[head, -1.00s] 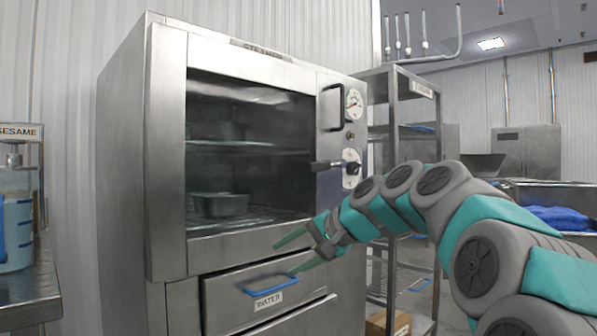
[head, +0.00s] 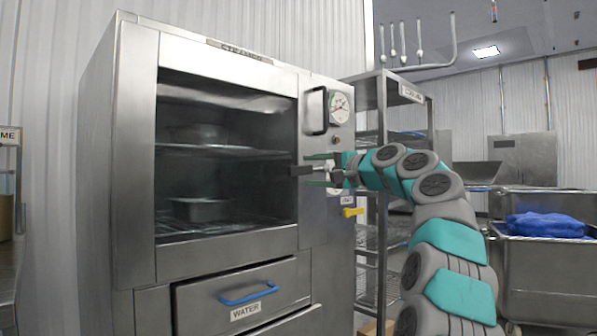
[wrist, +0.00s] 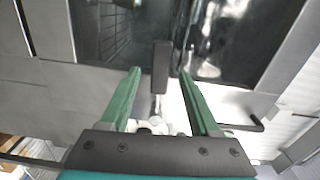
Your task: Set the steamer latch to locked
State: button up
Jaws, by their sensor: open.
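The steamer (head: 132,170) is a large steel cabinet with a glass-windowed door. Its latch (head: 302,171) is a dark lever pointing left, about level, in front of the door's right edge. My gripper (head: 310,170) is open at the latch, one green finger above the lever and one below. In the wrist view, the latch (wrist: 160,66) stands between the two fingertips of my gripper (wrist: 160,74), with a gap on each side. The dial behind the latch is mostly hidden by my gripper.
A black door handle (head: 314,111) and a gauge (head: 339,108) are above the latch. A yellow handle (head: 353,212) sticks out below it. A water drawer (head: 240,297) with a blue handle is lower down. A wire rack (head: 383,120) stands close on the right.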

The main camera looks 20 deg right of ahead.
aim_at(302, 170)
jog(key=shift+p+x, duration=0.4)
jog(key=shift+x, duration=2)
grip_shut()
